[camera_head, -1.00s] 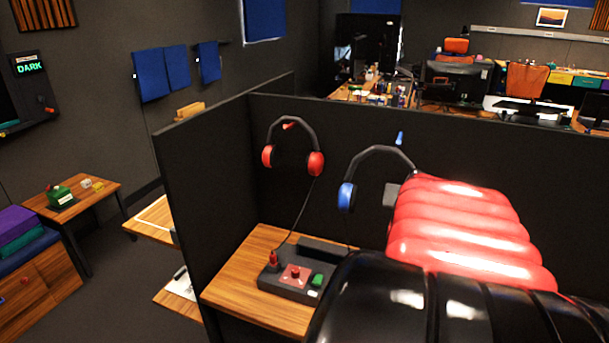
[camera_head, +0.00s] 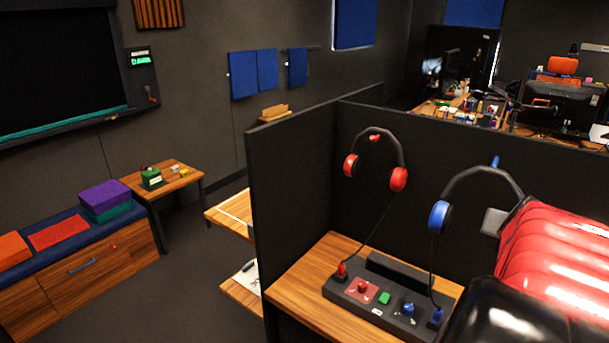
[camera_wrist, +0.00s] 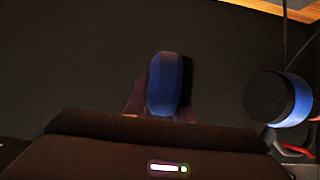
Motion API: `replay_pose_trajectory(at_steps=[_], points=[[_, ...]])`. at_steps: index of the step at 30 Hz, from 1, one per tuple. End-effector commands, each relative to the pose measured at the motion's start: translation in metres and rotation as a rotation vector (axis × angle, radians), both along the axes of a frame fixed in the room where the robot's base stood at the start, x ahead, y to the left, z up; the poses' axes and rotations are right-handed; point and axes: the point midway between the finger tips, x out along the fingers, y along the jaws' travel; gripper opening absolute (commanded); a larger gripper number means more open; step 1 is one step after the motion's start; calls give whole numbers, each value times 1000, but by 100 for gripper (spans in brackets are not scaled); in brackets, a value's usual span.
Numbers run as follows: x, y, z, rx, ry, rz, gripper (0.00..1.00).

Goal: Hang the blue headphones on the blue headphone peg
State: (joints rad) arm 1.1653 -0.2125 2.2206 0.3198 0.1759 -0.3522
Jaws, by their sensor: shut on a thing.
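The blue headphones (camera_head: 467,180) have a dark band and blue cups, and stand upright before the dark partition at the right of the head view. The blue peg (camera_head: 495,161) shows right behind the top of the band; I cannot tell whether they touch. My gripper (camera_wrist: 160,108) is shut on the headphones by one cup, seen between its fingers in the wrist view. The other blue cup (camera_wrist: 285,98) hangs free at the right there. In the head view my red and black arm hides the held cup and most of the gripper.
Red headphones (camera_head: 375,137) hang on a red peg (camera_head: 374,138) to the left. A control box (camera_head: 375,290) with a joystick and buttons sits on the wooden desk (camera_head: 310,290) below; cords rise to both headphones. The partition's side wall (camera_head: 290,190) stands at left.

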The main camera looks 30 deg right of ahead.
Motion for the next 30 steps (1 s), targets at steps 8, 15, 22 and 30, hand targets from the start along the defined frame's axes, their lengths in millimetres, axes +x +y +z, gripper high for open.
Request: replay_pose_trajectory(at_steps=[8,15,22,30], points=[[5,-11,-1,-1,-1,-1,0],[9,-21,-1,-1,-1,-3,0],[14,-30,-3,-1,0,-2,0],[19,-39,-4,-1,0,-2,0]])
